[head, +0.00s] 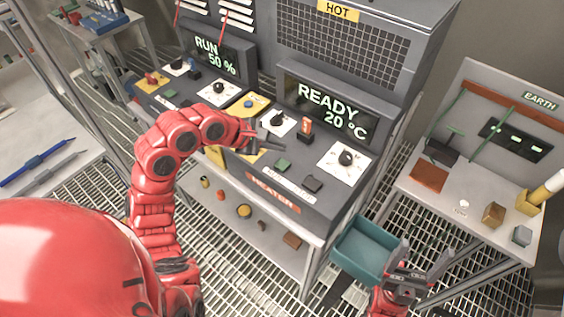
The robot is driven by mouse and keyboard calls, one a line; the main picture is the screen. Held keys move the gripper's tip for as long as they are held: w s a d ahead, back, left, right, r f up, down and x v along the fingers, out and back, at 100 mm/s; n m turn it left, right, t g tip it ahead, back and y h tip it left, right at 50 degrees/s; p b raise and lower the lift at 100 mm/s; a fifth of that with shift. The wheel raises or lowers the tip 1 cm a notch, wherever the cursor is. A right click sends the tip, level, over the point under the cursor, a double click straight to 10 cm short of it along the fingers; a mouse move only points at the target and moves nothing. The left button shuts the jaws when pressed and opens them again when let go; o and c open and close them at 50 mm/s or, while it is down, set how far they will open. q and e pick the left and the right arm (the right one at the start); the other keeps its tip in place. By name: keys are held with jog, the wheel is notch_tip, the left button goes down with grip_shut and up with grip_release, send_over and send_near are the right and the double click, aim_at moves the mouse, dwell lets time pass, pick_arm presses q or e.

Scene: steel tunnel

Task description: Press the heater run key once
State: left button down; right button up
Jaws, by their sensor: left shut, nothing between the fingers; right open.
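The heater panel (262,176) is the right part of the dark console, with an orange HEATER label (274,195). Its display (325,110) reads READY 20 °C. A green key (283,166) and a dark key (312,184) sit near its front edge; I cannot read which is the run key. My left gripper (278,151) is shut and empty over the panel, just behind the green key in the picture; I cannot tell its height or any contact. My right gripper (409,268) is open and empty at the lower right, beside the teal bin.
Knobs on white plates (344,158) and an orange-red switch (306,127) stand close around the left gripper. The left display (214,57) reads RUN 50 %. The teal bin (367,247) stands right of the console; a side table (470,220) holds small blocks.

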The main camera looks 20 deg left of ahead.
aim_at(278, 165)
pick_arm(q)
notch_tip(278, 165, down, 3)
jog(key=shift+r+b, duration=0.1)
jog(key=shift+b, duration=1)
jog(key=shift+f+b, duration=0.55)
jog(key=shift+b, duration=0.1)
dwell(0.6)
jog(key=shift+f+b, duration=0.35)
jog(key=shift+b, duration=0.65)
